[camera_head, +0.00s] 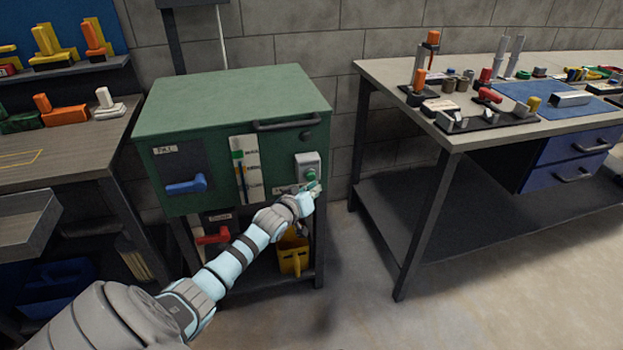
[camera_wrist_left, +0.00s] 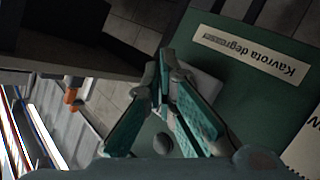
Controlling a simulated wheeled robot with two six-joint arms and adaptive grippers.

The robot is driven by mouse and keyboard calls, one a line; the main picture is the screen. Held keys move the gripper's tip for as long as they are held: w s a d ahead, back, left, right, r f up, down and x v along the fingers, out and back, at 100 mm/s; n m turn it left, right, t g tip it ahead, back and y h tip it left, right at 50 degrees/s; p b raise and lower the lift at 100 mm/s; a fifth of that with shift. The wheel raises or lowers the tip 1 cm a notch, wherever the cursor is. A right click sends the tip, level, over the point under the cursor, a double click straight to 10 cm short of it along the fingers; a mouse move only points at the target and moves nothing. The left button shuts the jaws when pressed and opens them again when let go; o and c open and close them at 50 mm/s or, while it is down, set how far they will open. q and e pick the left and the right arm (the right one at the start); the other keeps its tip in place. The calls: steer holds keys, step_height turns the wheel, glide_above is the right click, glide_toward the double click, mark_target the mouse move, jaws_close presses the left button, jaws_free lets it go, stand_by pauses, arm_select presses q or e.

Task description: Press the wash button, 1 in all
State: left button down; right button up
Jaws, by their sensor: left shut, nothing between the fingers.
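The green wash button (camera_head: 311,175) sits on a grey box on the right part of the green cabinet's front (camera_head: 227,165). My left gripper (camera_head: 315,187) is shut and empty, with its tips just below and right of the button in the head view. I cannot tell if they touch it. In the left wrist view the closed fingers (camera_wrist_left: 167,68) point at the cabinet front (camera_wrist_left: 195,35). Part of the grey box (camera_wrist_left: 205,85) shows behind the fingers, and the button is hidden there. My right gripper is not in view.
A blue handle (camera_head: 186,186) and a level gauge (camera_head: 245,170) are left of the button. A yellow jug (camera_head: 293,255) and a red-handled valve (camera_head: 212,236) are below. A workbench (camera_head: 455,140) with several parts stands to the right, with floor between.

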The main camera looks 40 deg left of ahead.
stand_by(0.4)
arm_select(q)
steer(key=shift+w+a, duration=0.25)
steer(key=shift+a, duration=0.1)
steer(key=shift+w+a+b, duration=0.3)
steer(key=shift+a+b, duration=0.15)
steer(key=shift+b, duration=0.3)
stand_by(0.5)
steer(key=s+d+p, duration=0.1)
steer(key=p, duration=0.2)
steer(key=shift+d, duration=0.3)
stand_by(0.3)
